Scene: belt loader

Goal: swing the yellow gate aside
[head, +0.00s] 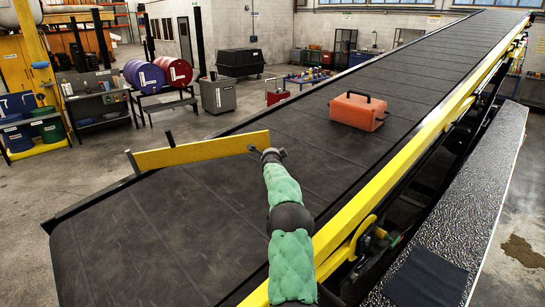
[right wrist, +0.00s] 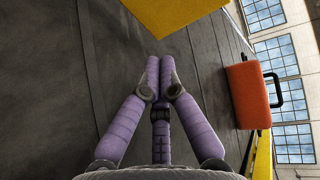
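The yellow gate (head: 200,151) is a flat bar standing across the lower part of the dark belt. Its left end meets a dark post at the belt's left edge, and its right end is free over the belt. My right arm, in a green sleeve, reaches up from below, and its gripper (head: 268,154) is by the gate's free end. In the right wrist view the purple fingers (right wrist: 160,65) are together with nothing seen between them. The gate (right wrist: 175,14) lies just beyond the fingertips there; I cannot tell whether they touch. My left gripper is not in view.
An orange case (head: 358,111) with a black handle sits on the belt (head: 430,75) beyond the gate; it also shows in the right wrist view (right wrist: 248,95). A yellow side rail (head: 400,160) runs along the belt's right edge. The belt left of my arm is clear.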

